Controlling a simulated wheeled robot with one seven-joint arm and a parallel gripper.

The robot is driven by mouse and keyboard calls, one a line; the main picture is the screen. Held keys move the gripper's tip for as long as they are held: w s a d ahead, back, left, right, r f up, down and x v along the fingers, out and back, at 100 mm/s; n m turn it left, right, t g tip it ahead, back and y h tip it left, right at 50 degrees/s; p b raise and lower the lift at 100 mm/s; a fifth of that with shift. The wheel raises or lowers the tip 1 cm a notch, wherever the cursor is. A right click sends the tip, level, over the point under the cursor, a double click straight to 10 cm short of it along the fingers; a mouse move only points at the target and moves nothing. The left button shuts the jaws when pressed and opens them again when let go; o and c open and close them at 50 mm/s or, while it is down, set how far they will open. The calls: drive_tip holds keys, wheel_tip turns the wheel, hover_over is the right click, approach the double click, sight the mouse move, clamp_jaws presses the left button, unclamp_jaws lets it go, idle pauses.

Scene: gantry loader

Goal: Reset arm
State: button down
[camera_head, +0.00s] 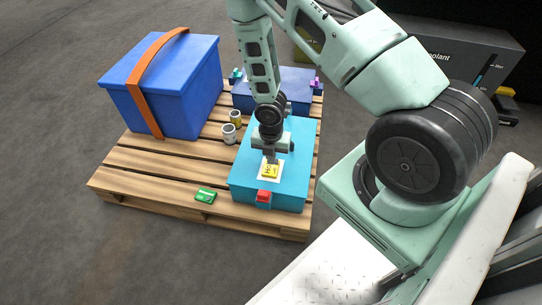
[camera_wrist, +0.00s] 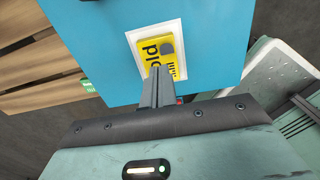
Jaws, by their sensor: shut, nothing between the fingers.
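My gripper (camera_head: 271,159) points down over the cyan box (camera_head: 243,185) at the front right of the pallet. Its fingers are together with nothing between them, also in the wrist view (camera_wrist: 160,72). My arm reaches over from the right, bent at the elbow.
The wooden pallet (camera_head: 145,180) also holds a large blue box (camera_head: 180,95) with an orange strap, a dark blue box (camera_head: 243,97), two small cans (camera_head: 229,133) and a green card (camera_head: 205,196). A red latch (camera_head: 264,197) sits on the cyan box's front. Floor at left is clear.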

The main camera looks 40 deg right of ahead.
drive_tip(key=shift+f+b, duration=0.7)
drive_tip(key=shift+f, duration=0.5)
idle(0.5)
drive_tip(key=shift+r, duration=0.1)
wheel_tip(320, 180, up, 8)
drive_tip(key=p, duration=0.7)
idle(0.5)
idle(0.4)
